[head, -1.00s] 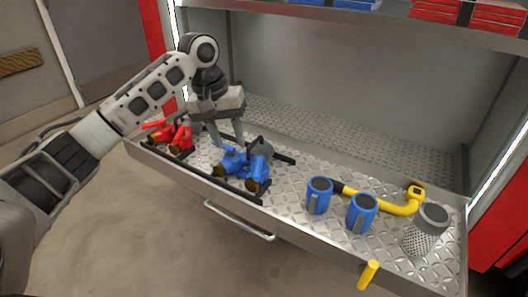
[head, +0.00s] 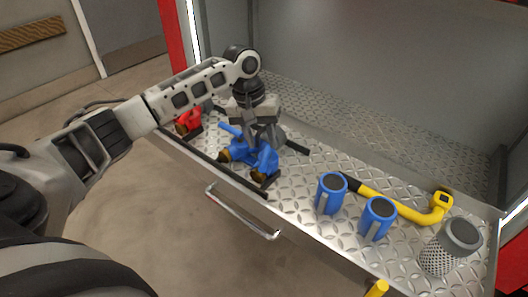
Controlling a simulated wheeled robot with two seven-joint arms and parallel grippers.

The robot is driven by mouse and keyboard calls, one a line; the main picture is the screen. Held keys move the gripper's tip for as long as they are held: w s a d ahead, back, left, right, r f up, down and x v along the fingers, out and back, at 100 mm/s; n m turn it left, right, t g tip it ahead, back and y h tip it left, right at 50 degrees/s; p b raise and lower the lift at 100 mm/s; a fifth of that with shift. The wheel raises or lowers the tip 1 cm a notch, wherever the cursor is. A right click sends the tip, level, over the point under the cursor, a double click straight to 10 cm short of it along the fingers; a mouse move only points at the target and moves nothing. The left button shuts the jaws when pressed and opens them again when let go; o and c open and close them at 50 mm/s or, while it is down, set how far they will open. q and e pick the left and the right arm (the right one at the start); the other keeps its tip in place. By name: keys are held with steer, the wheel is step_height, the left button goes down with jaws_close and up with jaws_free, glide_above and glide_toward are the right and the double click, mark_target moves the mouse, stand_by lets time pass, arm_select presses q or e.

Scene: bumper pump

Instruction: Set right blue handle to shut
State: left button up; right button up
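The blue valve unit (head: 252,158) sits on the left part of the metal shelf, with two brass-coloured outlets facing the front. Its left blue handle (head: 229,129) sticks out up and to the left. The right blue handle is mostly hidden behind my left gripper. My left gripper (head: 265,142) points down right over the right part of the blue unit. Its fingers look close together, but I cannot tell whether they hold the handle. My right gripper is not in view.
A red valve unit (head: 189,121) stands left of the blue one, partly behind my arm. Two blue cylinders (head: 331,193) (head: 377,218), a yellow pipe (head: 405,210) and a grey mesh strainer (head: 451,246) stand to the right. A drawer handle (head: 240,213) runs along the front.

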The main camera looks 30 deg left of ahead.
mark_target(265, 155)
arm_select(q)
steer(key=shift+w+d+f, duration=0.1)
steer(key=shift+d+f, duration=0.1)
steer(key=shift+f, duration=0.85)
steer(key=shift+w+d+f, duration=0.1)
steer(key=shift+d+f, duration=0.1)
steer(key=shift+f, duration=0.85)
